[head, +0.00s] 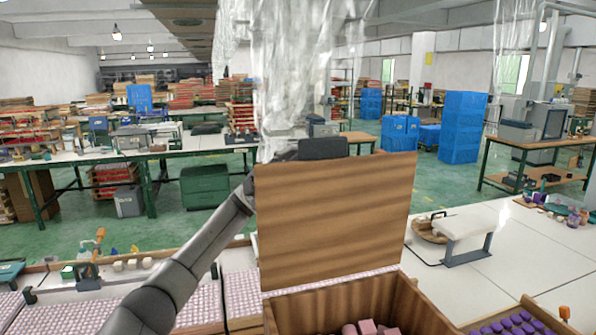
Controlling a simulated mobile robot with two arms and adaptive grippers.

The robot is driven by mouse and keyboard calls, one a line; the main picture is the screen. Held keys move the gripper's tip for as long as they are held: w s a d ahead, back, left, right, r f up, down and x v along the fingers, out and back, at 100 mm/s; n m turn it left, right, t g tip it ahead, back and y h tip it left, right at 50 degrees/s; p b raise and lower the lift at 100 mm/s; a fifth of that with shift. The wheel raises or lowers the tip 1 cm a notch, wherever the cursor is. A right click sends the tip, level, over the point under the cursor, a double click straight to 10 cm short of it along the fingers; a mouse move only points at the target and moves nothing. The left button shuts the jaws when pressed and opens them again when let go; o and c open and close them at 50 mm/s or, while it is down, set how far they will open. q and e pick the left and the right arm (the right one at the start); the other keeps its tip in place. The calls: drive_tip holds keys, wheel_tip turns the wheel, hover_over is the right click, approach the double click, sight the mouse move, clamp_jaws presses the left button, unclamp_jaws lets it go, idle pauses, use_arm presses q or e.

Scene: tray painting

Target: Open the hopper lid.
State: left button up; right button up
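The hopper (425,312) is a wooden box at the bottom centre, with several pink blocks (370,328) inside. Its wooden lid (335,220) stands raised, nearly upright, at the box's back edge, and the front part of the box is open to view. My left arm reaches up from the bottom left and passes behind the lid's left edge. A dark part that looks like my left gripper (323,148) shows just above the lid's top edge. Its fingers are hidden behind the lid, so I cannot tell whether they touch it. My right gripper is out of view.
Trays of small pale pink pieces (195,305) lie left of the hopper. A tray of purple pieces (512,325) lies to its right.

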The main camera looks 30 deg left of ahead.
use_arm(q)
drive_tip(key=shift+s+a, duration=0.1)
drive_tip(key=shift+a, duration=0.05)
idle(0.3)
drive_tip(key=v, duration=0.7)
drive_tip(key=shift+f, duration=0.2)
drive_tip(key=shift+a, duration=0.1)
drive_tip(key=shift+f, duration=0.1)
idle(0.4)
